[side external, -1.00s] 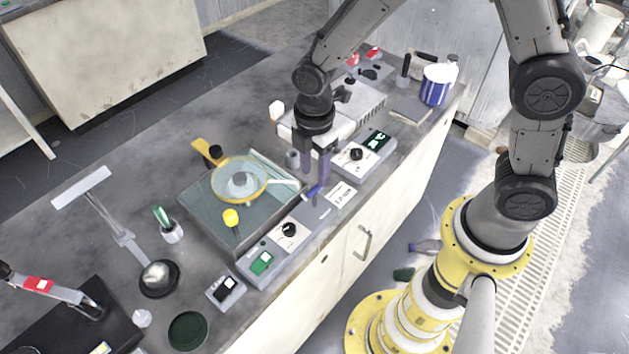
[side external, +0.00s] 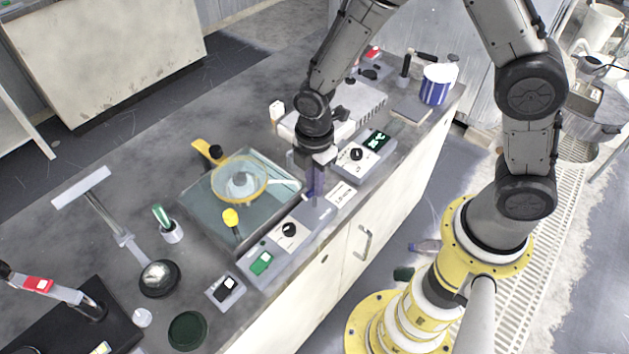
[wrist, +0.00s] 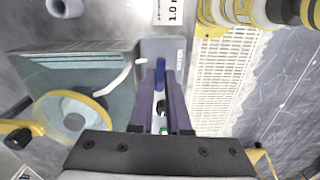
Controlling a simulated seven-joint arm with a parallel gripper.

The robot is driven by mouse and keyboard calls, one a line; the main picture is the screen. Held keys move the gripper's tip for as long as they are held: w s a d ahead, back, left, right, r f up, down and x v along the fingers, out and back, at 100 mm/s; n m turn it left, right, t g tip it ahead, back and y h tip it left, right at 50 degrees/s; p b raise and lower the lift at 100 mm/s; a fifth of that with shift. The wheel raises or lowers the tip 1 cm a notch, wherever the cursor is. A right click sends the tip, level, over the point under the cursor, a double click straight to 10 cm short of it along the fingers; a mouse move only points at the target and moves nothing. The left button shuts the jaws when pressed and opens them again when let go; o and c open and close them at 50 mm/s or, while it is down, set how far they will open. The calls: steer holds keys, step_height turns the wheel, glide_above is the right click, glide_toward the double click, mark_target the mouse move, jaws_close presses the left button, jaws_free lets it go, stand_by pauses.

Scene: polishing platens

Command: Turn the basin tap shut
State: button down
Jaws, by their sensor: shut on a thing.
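The tap's blue lever (wrist: 160,72) stands on the grey console strip (wrist: 178,48), beside the basin. My gripper (wrist: 161,78) is shut on this lever, with one purple finger on each side of it in the wrist view. In the side view my gripper (side external: 311,192) points down at the console, and its fingers hide most of the lever. A pale curved spout (wrist: 121,76) reaches from beside the lever over the basin (wrist: 85,62). The basin also shows in the side view (side external: 208,213), with a yellow-rimmed round platen (side external: 264,186) in it. I cannot see any water flow.
A black dial (side external: 289,230) and a green switch (side external: 261,263) sit on the console's near end. A second dial unit (side external: 357,154) and a white box lie just beyond my gripper.

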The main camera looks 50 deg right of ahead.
steer(key=shift+m, duration=0.3)
steer(key=m, duration=0.3)
steer(key=shift+m, duration=0.3)
steer(key=m, duration=0.4)
steer(key=shift+m, duration=0.3)
steer(key=m, duration=0.4)
steer(key=shift+m, duration=2.1)
steer(key=c, duration=0.9)
jaws_free()
step_height(320, 180, up, 14)
steer(key=shift+f, duration=0.1)
